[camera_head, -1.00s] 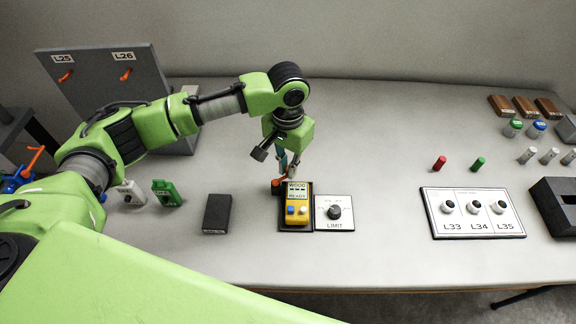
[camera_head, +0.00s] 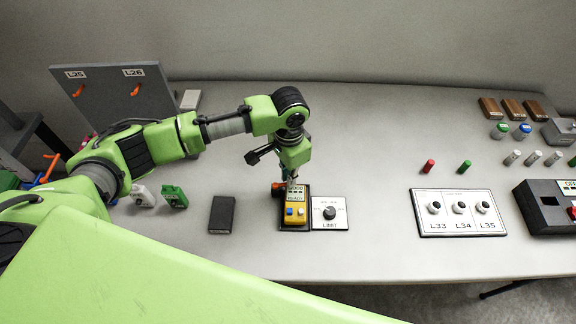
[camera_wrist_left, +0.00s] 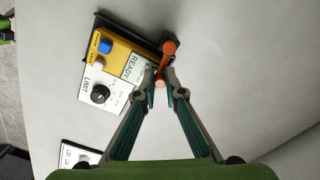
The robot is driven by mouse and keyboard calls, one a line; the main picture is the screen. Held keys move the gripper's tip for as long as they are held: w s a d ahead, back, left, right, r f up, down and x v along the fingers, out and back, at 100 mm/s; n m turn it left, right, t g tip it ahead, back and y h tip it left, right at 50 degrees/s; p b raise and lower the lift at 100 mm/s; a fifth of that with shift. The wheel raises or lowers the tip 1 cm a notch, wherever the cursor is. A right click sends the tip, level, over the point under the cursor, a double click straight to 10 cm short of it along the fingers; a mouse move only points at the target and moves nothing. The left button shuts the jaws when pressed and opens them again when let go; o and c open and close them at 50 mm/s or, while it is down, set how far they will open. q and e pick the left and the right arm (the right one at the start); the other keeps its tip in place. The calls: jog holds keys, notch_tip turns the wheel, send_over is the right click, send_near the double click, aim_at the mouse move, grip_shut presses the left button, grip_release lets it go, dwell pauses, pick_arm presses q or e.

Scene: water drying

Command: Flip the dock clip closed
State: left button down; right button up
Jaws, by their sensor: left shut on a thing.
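The yellow device (camera_head: 295,214), with a blue and a white button and a READY label, sits in the dark dock (camera_head: 308,220) on the table. The orange dock clip (camera_head: 277,188) is at the dock's far end; it shows as a bar with a thicker head in the left wrist view (camera_wrist_left: 169,48). My left gripper (camera_wrist_left: 161,82) is shut on the clip's bar, at the device's far edge. In the head view the left gripper (camera_head: 289,180) partly covers the device's top. Whether the clip lies fully over the device cannot be told. My right gripper is not in view.
A white LIMIT dial plate (camera_head: 330,222) stands right beside the dock. A dark block (camera_head: 222,214) and a green piece (camera_head: 173,196) lie to the left. A white panel with several knobs (camera_head: 444,227) is to the right. The table between is clear.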

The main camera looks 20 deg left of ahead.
pick_arm(q)
jog(key=shift+s+d+r+m+p, duration=0.15)
jog(key=shift+s+m+p, duration=0.15)
jog(key=shift+m+p, duration=0.5)
jog(key=shift+m, duration=0.4)
jog(key=shift+s, duration=0.1)
jog(key=c, duration=2.1)
grip_release()
notch_tip(320, 180, up, 12)
